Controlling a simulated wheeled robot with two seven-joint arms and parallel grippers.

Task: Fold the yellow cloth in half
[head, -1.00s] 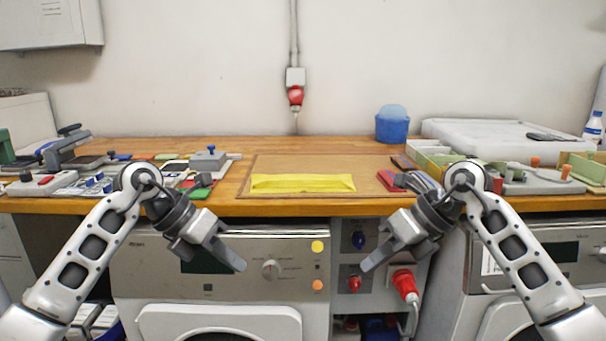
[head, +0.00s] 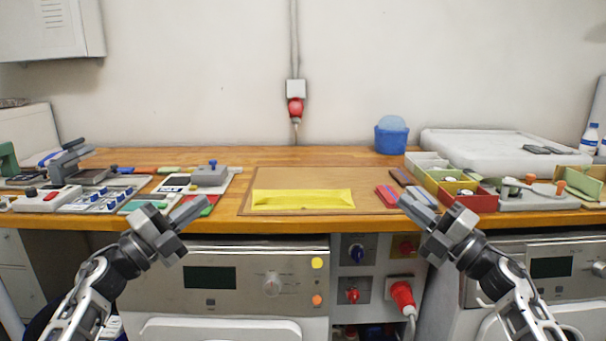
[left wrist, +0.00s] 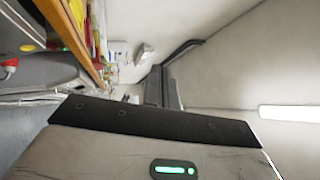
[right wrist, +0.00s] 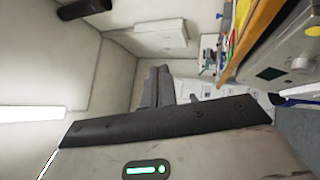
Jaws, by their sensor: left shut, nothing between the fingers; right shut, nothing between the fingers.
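The yellow cloth (head: 302,199) lies as a long, narrow, flat strip on the brown mat (head: 300,171) at the front middle of the wooden worktop. Its near edge runs close to the mat's front edge. My left gripper (head: 192,208) is shut and empty, in front of the worktop edge to the left of the cloth. My right gripper (head: 413,203) is shut and empty, to the right of the cloth. Neither gripper touches the cloth. In the left wrist view, my shut left fingers (left wrist: 163,88) show; in the right wrist view, my shut right fingers (right wrist: 158,88) show.
Red and blue pieces (head: 387,195), a red bin (head: 470,196) and other bins stand at the right. A blue bucket (head: 391,137) is at the back. The mat behind the cloth is bare.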

